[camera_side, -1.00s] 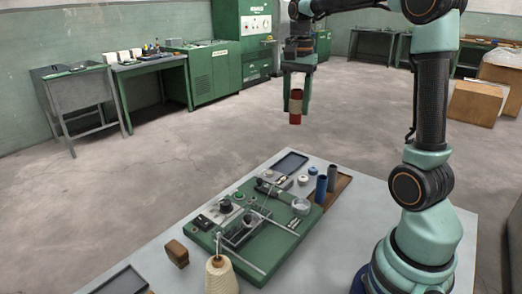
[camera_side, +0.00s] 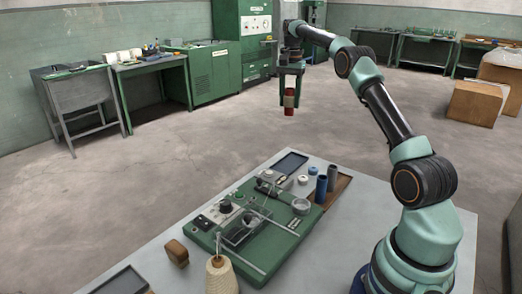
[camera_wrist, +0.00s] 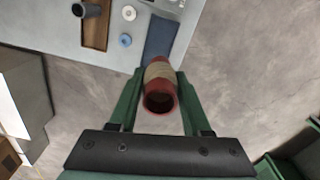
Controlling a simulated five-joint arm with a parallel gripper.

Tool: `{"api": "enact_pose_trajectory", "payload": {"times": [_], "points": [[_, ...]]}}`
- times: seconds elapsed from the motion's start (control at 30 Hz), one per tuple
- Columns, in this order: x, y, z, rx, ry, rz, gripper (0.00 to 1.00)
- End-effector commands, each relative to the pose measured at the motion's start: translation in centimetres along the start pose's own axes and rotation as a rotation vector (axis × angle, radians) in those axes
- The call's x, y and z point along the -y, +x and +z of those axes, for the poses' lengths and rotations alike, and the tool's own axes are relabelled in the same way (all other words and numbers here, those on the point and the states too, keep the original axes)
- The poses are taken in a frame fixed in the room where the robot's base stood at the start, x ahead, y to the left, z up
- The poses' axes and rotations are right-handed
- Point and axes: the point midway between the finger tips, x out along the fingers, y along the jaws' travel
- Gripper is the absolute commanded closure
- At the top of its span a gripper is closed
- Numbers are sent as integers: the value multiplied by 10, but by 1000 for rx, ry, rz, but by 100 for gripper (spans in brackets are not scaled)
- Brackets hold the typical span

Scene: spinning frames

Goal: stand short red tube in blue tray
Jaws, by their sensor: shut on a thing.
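The short red tube (camera_side: 289,102), with a tan band around its middle, is upright between the fingers of my gripper (camera_side: 290,92) in the side view. My gripper is shut on it and holds it high above the far edge of the table. In the wrist view the red tube (camera_wrist: 160,89) shows its open end between the green fingers of my gripper (camera_wrist: 158,85). The blue tray (camera_side: 289,163) lies flat at the table's far end. In the wrist view the blue tray (camera_wrist: 160,38) is beyond the tube, partly hidden by it.
A green machine plate (camera_side: 262,226) with rods and knobs fills the table's middle. A thread cone (camera_side: 220,274) and brown block (camera_side: 177,252) are at the near left.

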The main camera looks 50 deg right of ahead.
Motion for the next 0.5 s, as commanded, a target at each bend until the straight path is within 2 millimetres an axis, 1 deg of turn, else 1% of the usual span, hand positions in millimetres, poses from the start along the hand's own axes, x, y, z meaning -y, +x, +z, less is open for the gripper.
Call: {"api": "enact_pose_trajectory", "payload": {"times": [0.17, 0.23, 0.5], "points": [[0, 20, -1, 2, 0, 2, 100], [-1, 34, -1, 2, 0, 2, 100], [0, 101, -1, 3, 0, 3, 100]]}}
